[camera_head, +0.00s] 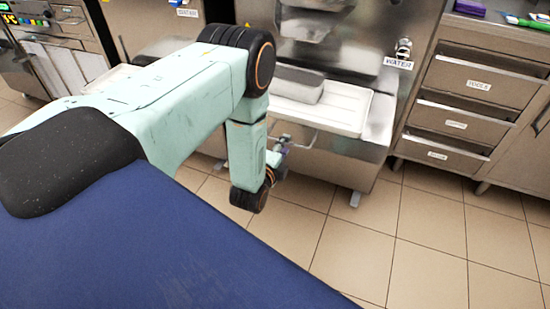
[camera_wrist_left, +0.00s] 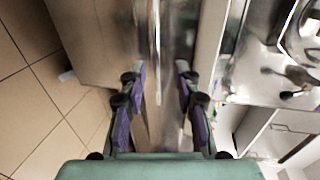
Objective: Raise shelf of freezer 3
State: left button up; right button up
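A steel freezer front (camera_head: 345,165) stands ahead of my left arm in the head view; no number on it is readable. A white tray-like shelf (camera_head: 345,112) juts from it, with a grey container (camera_head: 297,84) at its left. A thin metal bracket (camera_head: 303,139) shows below the shelf. My left gripper (camera_head: 282,152) is low beside this bracket, partly hidden by its own wrist. In the left wrist view its purple fingers (camera_wrist_left: 160,75) are apart, with steel panel (camera_wrist_left: 158,120) behind the gap. I cannot tell whether the bracket is between them. My right gripper is not in view.
A tap (camera_head: 403,48) labelled WATER is at the freezer's right. A steel drawer cabinet (camera_head: 480,85) stands further right, with tools (camera_head: 525,22) on top. Other machines (camera_head: 60,40) stand at the left. The tiled floor (camera_head: 410,240) in front is clear.

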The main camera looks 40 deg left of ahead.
pick_arm(q)
jog(key=v, duration=0.8)
jog(key=shift+s, duration=0.15)
jog(key=s+d+f+n+g+h, duration=0.2)
jog(key=s+d+f+n+g, duration=0.2)
jog(key=s+f+n+g, duration=0.45)
jog(key=s+d+n+g+h, duration=0.1)
jog(key=s+d+n+g, duration=0.2)
jog(key=s, duration=0.7)
jog(key=s+d+n+g, duration=0.3)
jog(key=s+n, duration=0.1)
jog(key=s, duration=0.6)
jog(key=shift+s+d+r+g+h, duration=0.25)
jog(key=shift+d+r+g+h, duration=0.05)
jog(key=shift+r+g+h, duration=0.1)
